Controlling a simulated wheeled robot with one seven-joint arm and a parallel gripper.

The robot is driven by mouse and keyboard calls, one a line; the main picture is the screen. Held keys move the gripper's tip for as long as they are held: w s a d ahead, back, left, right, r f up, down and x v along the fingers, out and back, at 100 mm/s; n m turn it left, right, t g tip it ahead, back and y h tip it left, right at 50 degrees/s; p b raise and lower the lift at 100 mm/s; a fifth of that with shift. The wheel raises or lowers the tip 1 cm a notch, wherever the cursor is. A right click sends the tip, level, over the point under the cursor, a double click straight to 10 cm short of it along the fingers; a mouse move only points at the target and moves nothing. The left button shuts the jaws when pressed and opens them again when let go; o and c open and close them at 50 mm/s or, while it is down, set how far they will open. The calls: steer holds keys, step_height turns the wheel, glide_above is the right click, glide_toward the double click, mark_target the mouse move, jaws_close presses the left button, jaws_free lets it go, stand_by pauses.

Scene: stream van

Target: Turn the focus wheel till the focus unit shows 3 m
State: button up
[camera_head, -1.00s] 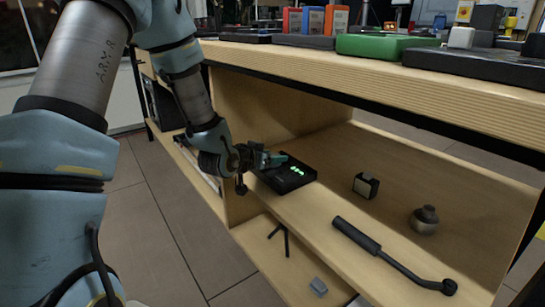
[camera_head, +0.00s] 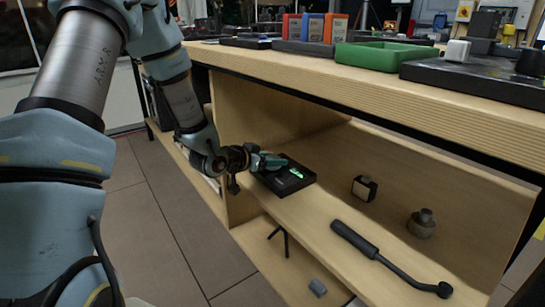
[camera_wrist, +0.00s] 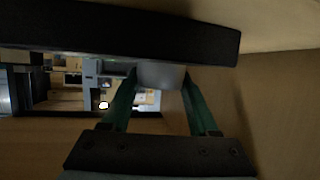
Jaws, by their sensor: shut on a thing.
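The focus unit (camera_head: 303,186) is a flat black box with a green lit display on the middle shelf. The display figures are too small to read. My gripper (camera_head: 272,161) is at the unit's left far side. In the wrist view, the green fingers of my gripper (camera_wrist: 160,80) are shut on a grey block-like part, which I take for the focus wheel (camera_wrist: 161,73). The dark body of the focus unit (camera_wrist: 120,32) spans the top of that view. The wheel is hidden behind my gripper in the head view.
On the same shelf are a small black-and-white cube (camera_head: 364,188), a grey round knobbed item (camera_head: 421,224) and a black handled rod (camera_head: 385,258). The tabletop (camera_head: 390,95) overhangs the shelf. A wooden upright (camera_head: 232,150) stands left of the unit. Below are a small tripod and a grey block.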

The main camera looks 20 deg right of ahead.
steer(key=o, duration=1.4)
steer(key=shift+c, duration=0.2)
steer(key=p+v, duration=0.2)
steer(key=v, duration=0.8)
steer(key=shift+s+a+r, duration=0.1)
steer(key=shift+s+a, duration=0.1)
steer(key=shift+a, duration=0.15)
